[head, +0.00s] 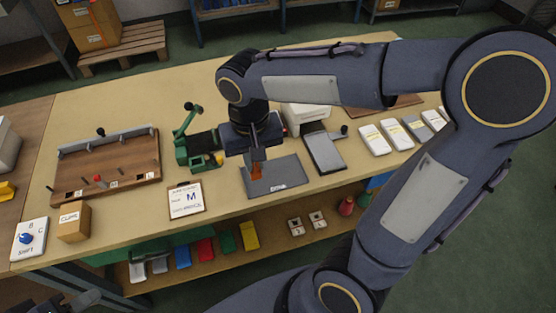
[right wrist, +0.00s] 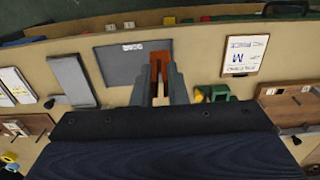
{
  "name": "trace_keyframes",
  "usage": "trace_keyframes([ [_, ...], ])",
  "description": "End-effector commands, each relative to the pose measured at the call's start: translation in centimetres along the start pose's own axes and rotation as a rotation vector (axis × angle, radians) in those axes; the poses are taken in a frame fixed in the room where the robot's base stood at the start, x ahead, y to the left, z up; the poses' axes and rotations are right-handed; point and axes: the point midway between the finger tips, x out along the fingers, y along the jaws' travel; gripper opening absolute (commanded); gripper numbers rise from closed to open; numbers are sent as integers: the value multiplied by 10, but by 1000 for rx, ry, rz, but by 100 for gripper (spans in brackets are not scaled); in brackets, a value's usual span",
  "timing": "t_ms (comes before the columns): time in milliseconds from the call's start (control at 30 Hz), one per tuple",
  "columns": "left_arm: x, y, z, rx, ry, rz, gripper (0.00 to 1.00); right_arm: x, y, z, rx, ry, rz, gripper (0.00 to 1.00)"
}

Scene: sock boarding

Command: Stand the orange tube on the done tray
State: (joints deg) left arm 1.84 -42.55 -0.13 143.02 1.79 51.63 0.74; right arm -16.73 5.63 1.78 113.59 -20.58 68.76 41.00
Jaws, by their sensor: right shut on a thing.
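The orange tube (head: 256,171) is between the fingers of my right gripper (head: 255,158) in the head view, at the left part of the dark grey done tray (head: 285,180). In the right wrist view the tube (right wrist: 160,56) shows between the two grey fingers (right wrist: 160,80), by the right edge of the tray (right wrist: 115,68). My right gripper is shut on it. I cannot tell whether the tube's lower end touches the tray. Part of my left gripper (head: 72,303) shows at the bottom left corner, away from the tray; its fingers are not clear.
A green clamp-like device (head: 196,148) stands left of the tray, and a clipboard marked M (head: 187,200) lies at the front. A grey slab (head: 324,152) lies close on the right. White packets (head: 373,140) lie further right. The tray's right part is bare.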

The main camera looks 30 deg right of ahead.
Motion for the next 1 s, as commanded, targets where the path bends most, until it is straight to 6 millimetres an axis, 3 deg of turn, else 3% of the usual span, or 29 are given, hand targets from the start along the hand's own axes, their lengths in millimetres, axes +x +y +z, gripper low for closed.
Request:
trace_keyframes([
  [167, -4, 2, -2, 0, 0, 0, 36, 20, 30, -35, 7, -3, 2, 0],
  [400, -3, 1, -2, 0, 0, 0, 36, 61, 50, -59, 2, -3, 1, 0],
  [633, -3, 2, -2, 0, 0, 0, 36, 76, 59, -68, 1, -3, 1, 0],
  [833, -2, 1, -1, 0, 0, 0, 36, 105, 60, -70, -2, -2, 1, 0],
  [1000, -2, 1, -1, 0, 0, 0, 36, 109, 60, -71, -1, 1, -1, 0],
])
